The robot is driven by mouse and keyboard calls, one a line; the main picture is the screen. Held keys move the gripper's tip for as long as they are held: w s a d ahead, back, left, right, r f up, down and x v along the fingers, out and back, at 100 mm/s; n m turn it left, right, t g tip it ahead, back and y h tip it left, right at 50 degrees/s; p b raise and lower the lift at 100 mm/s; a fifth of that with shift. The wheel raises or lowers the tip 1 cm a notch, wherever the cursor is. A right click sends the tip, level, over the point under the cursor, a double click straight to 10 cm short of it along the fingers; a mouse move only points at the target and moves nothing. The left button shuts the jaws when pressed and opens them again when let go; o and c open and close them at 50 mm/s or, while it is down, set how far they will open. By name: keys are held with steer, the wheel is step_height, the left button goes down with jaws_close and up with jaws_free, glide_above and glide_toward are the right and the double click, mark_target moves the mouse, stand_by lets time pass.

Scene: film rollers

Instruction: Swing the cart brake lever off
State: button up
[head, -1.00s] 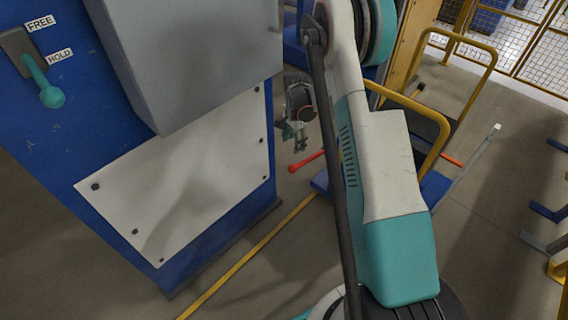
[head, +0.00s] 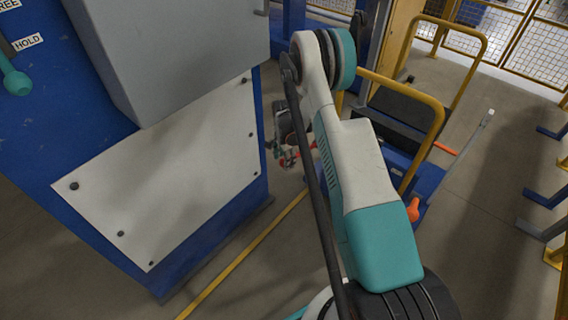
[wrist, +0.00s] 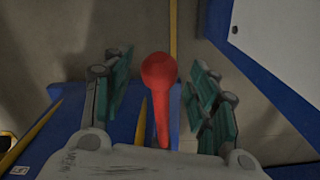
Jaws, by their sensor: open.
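A red lever with a rounded knob (wrist: 158,72) stands out from the blue cart (wrist: 85,115) in the wrist view. My gripper (wrist: 161,88) is open, with one green-padded finger on each side of the lever and visible gaps between. In the head view my gripper (head: 288,158) is small and partly behind my own arm, low beside the grey-and-blue cabinet. Only bits of the red lever (head: 313,144) show there. The cart's blue deck (head: 398,160) and yellow rails (head: 437,115) are partly hidden by my arm.
The blue cabinet (head: 170,265) with a white panel (head: 165,180) stands close left of my gripper. It carries a teal lever (head: 17,82) by a HOLD label. An orange knob (head: 413,209) shows right of my arm. A yellow floor line (head: 240,262) crosses open floor.

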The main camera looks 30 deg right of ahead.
steer(key=shift+f, duration=0.65)
jaws_close()
steer(key=w+d+r+p, duration=0.2)
steer(key=d+r, duration=0.4)
steer(key=r, duration=0.1)
steer(key=w+d+r+p, duration=0.2)
steer(key=d+r, duration=0.5)
steer(key=r, duration=0.1)
steer(key=shift+w+d+p, duration=0.25)
steer(key=shift+w+p, duration=0.1)
steer(key=shift+w, duration=0.05)
steer(key=shift+r, duration=0.1)
